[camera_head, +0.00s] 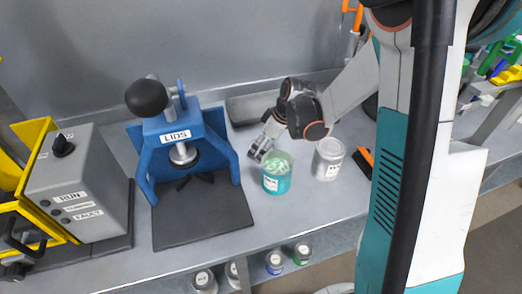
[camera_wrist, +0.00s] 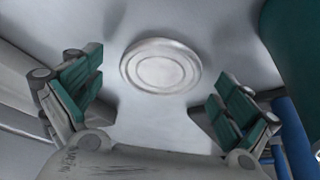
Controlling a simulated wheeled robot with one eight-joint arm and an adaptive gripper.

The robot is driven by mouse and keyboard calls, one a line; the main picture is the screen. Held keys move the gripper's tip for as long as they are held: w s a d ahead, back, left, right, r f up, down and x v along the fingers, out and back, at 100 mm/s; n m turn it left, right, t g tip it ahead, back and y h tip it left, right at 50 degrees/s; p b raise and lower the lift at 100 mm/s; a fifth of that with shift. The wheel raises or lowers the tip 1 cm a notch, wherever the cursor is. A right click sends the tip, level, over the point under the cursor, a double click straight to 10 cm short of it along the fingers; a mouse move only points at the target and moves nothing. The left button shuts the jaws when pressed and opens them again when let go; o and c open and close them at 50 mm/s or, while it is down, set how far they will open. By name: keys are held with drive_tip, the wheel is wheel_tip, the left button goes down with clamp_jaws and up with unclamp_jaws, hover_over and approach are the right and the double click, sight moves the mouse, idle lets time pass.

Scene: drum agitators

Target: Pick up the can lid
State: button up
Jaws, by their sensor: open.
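The can lid (camera_wrist: 160,66), a round pale grey disc with a raised ring, lies flat on the grey bench in the wrist view. My gripper (camera_wrist: 158,82) is open, with its green-padded fingers apart on either side of the lid's line; I cannot tell how far above it they are. Nothing is held. In the head view my gripper (camera_head: 257,148) points down just behind a teal can (camera_head: 276,183), which is open with pale green contents. The lid cannot be made out in the head view.
A grey can (camera_head: 327,162) stands right of the teal can. An orange-and-black tool (camera_head: 364,160) lies farther right. A blue press (camera_head: 160,150) labelled LIDS stands left. A grey control box (camera_head: 88,195) is at far left. A wall closes the back.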

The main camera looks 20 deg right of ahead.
drive_tip(key=shift+r, duration=0.1)
drive_tip(key=c, duration=0.9)
drive_tip(key=shift+r, duration=0.1)
